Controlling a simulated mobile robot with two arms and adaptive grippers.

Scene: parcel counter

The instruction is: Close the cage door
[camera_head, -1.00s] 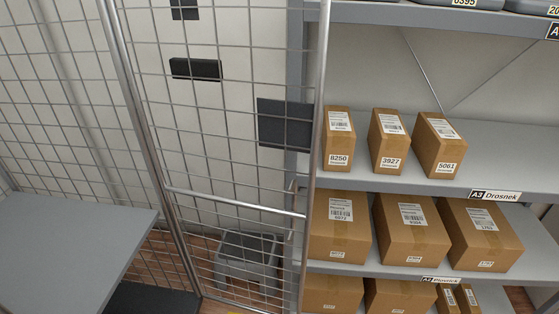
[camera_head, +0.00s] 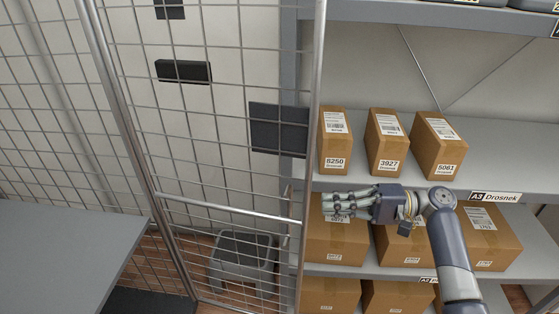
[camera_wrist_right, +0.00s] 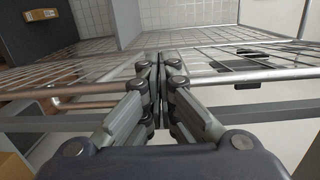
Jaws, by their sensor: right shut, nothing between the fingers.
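The cage door (camera_head: 230,211) is a wire-mesh panel in a round metal frame, with a crossbar low down. It fills the middle left of the head view, and its right upright stands in front of the shelf's left end. My right gripper (camera_head: 328,205) is shut and empty, just right of that upright, its fingers pointing left. I cannot tell whether it touches the door. In the right wrist view my right gripper (camera_wrist_right: 159,62) is shut, with mesh and metal bars beyond its fingertips. My left gripper does not show.
A grey shelf (camera_head: 480,140) with several cardboard boxes (camera_head: 436,146) stands at the right, behind my right arm. A grey step stool (camera_head: 243,262) sits on the floor behind the mesh. A grey table top (camera_head: 60,255) is at the lower left.

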